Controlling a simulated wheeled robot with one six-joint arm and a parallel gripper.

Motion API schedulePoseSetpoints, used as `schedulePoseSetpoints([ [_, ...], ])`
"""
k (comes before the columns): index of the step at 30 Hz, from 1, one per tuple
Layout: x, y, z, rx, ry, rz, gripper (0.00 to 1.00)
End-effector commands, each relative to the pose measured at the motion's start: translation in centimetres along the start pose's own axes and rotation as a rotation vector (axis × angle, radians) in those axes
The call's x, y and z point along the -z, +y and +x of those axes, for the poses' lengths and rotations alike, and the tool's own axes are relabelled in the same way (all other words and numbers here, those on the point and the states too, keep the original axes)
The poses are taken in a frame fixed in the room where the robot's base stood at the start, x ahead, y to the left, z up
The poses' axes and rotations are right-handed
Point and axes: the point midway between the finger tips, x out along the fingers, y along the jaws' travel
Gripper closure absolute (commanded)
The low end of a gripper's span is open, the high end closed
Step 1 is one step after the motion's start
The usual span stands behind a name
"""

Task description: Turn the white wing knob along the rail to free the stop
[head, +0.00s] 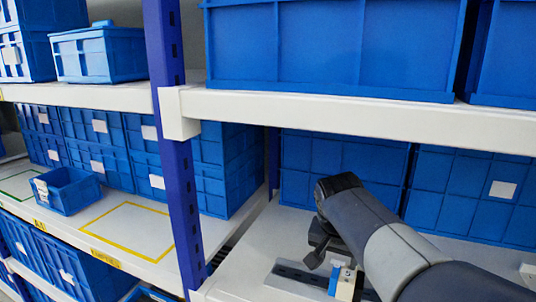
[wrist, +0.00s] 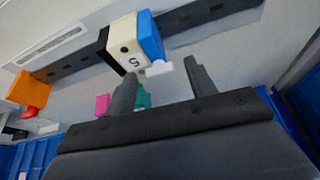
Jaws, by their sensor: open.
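A block with white, blue and black parts and an "S"-like mark (wrist: 124,46) sits on a dark slotted rail (wrist: 82,60) in the wrist view. A small white piece, apparently the wing knob (wrist: 158,69), sticks out from its blue end. My gripper (wrist: 161,69) is open, its two dark fingers apart with the white knob showing between their tips; I cannot tell whether they touch it. In the head view, my gripper (head: 316,258) is over the shelf beside the blue and white block (head: 346,284) on the rail (head: 299,279). The knob is not clear there.
An orange block (wrist: 29,90) with a red knob (wrist: 30,111) is at the rail's left end. Pink (wrist: 102,103) and teal (wrist: 144,98) pieces lie partly behind my fingers. Blue crates (head: 340,165) stand behind the rail. A shelf beam (head: 350,118) runs overhead and a blue post (head: 185,210) stands left.

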Motion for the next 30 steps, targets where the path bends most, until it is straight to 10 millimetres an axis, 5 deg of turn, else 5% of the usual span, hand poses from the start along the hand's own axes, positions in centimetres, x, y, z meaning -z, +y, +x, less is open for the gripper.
schedulePoseSetpoints([
  [22, 0.0, 0.2, -0.1, 0.026, -0.001, -0.063, 0.47],
  [30, 0.1, 0.2, -5.8, 0.034, 0.005, -0.077, 0.47],
])
